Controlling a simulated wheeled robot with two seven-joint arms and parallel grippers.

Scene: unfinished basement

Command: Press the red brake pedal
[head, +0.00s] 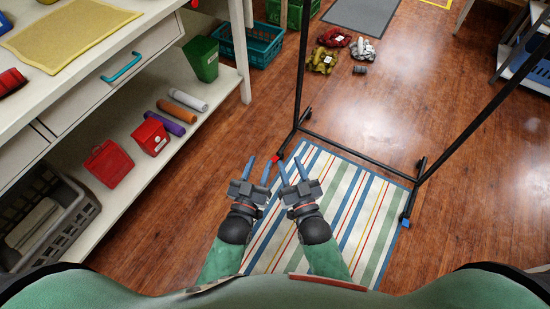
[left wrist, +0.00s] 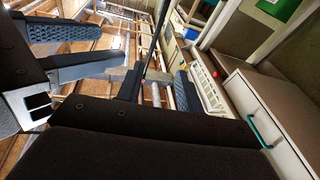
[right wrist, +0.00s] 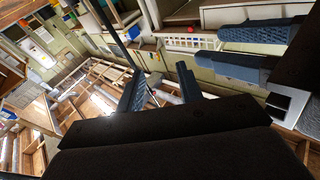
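The red brake pedal (head: 276,159) is a small red tab low on the caster at the near left corner of a black wheeled rack. My left gripper (head: 259,165) appears open and empty, its fingers pointing away from me just left of the pedal in the picture. My right gripper (head: 290,166) also appears open and empty, just right of the pedal. The grippers are close side by side above the striped mat. I cannot tell their height above the pedal. The wrist views mostly show dark gripper bodies and fingers; I cannot clearly make out the pedal there.
The black rack frame (head: 350,149) has a blue tab (head: 405,222) on its near right caster. A striped mat (head: 345,205) lies under my grippers. A white workbench with a lower shelf (head: 125,150) runs along the left. Wooden floor (head: 480,190) is clear at right.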

